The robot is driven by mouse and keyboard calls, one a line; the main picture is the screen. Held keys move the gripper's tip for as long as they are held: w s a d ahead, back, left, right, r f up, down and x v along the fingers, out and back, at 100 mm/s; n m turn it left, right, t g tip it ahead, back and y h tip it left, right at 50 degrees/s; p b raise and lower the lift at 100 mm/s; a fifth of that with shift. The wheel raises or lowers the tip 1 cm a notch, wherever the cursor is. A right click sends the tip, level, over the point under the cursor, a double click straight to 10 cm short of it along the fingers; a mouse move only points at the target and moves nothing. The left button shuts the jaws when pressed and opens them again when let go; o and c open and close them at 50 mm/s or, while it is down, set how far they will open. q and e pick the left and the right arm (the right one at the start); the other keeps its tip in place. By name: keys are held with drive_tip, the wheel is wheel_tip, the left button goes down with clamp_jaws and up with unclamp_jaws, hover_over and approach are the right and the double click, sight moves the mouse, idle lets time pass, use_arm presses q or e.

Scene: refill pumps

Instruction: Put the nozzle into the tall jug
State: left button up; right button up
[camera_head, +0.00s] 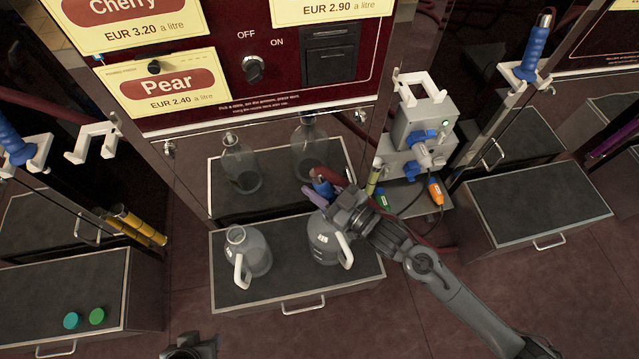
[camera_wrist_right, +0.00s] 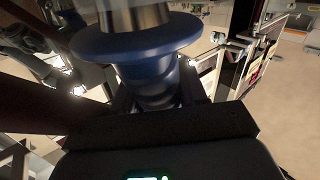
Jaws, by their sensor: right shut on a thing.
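My right gripper (camera_head: 338,203) is shut on the blue nozzle (camera_head: 322,186), above the right-hand white-handled jug (camera_head: 325,246) on the front shelf. In the right wrist view the nozzle's blue grip and flange (camera_wrist_right: 140,42) fill the middle, between the fingers. The gripper hides that jug's mouth and the nozzle's lower end, so I cannot tell whether the tip is inside. A second white-handled jug (camera_head: 257,262) stands upright to the left, with its mouth clear. Part of my left arm's end (camera_head: 190,347) shows at the bottom edge; its fingers cannot be made out.
Two clear bottles (camera_head: 241,168) (camera_head: 305,140) stand on the rear shelf. A red hose (camera_head: 362,190) runs by my right gripper. A grey box with blue and orange plugs (camera_head: 424,130) is at the right. Other blue nozzles hang at far left (camera_head: 14,142) and upper right (camera_head: 534,52).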

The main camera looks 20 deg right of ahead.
drive_tip(key=shift+f, duration=0.3)
drive_tip(key=o, duration=1.3)
drive_tip(key=shift+c, duration=0.2)
drive_tip(key=shift+f, duration=0.1)
